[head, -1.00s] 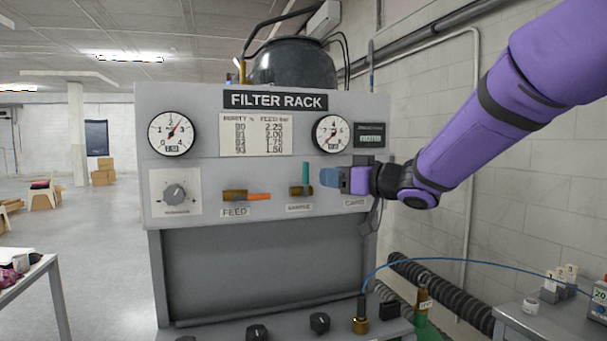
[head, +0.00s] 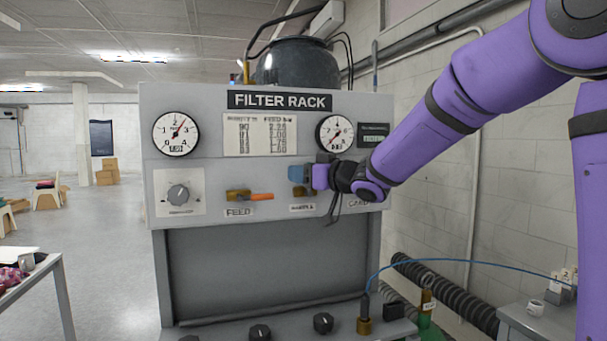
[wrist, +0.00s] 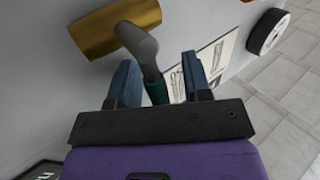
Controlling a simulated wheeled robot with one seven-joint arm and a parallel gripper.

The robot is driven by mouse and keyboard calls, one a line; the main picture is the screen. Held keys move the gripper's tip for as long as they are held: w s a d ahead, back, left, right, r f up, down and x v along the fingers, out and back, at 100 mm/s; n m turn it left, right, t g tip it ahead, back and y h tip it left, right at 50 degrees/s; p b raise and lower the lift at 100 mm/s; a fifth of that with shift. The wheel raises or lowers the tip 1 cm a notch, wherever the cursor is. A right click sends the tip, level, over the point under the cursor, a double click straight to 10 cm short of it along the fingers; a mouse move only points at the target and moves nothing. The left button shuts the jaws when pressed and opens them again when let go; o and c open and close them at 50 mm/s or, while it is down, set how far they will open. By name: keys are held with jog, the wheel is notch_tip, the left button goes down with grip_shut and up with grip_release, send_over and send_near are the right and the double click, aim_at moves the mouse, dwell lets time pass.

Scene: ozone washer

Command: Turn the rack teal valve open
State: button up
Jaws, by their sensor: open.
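The rack's teal valve has a brass body (wrist: 118,28) on the panel, with a grey stem and a teal handle (wrist: 156,92) in the wrist view. In the head view its brass body (head: 299,191) shows above the middle label, and my gripper hides the handle. My gripper (head: 297,173) is in front of this valve. In the wrist view my gripper (wrist: 160,75) is open, with the stem and handle between its two blue fingers. Gaps seem to remain on both sides, and I cannot tell whether either finger touches.
The filter rack panel (head: 215,105) carries two gauges (head: 177,133) (head: 335,133). A grey knob (head: 179,195) and the orange-handled FEED valve (head: 250,196) are left of my gripper. Black knobs (head: 323,322) and a brass fitting (head: 364,318) with a blue hose stand on the ledge below.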

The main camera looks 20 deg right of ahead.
grip_shut()
jog(key=shift+d+m, duration=0.15)
jog(key=shift+m, duration=0.15)
jog(key=shift+d+f+m+t+h, duration=0.35)
jog(key=shift+d+m+t, duration=0.65)
jog(key=shift+m, duration=1.25)
jog(key=shift+d+f+m+t+h, duration=0.25)
jog(key=shift+d+m+t+h, duration=0.2)
jog(key=shift+m+t, duration=1.45)
jog(key=shift+d+f+m+t+h, duration=0.3)
jog(key=shift+d+m+t, duration=0.55)
jog(key=shift+m, duration=1.7)
grip_release()
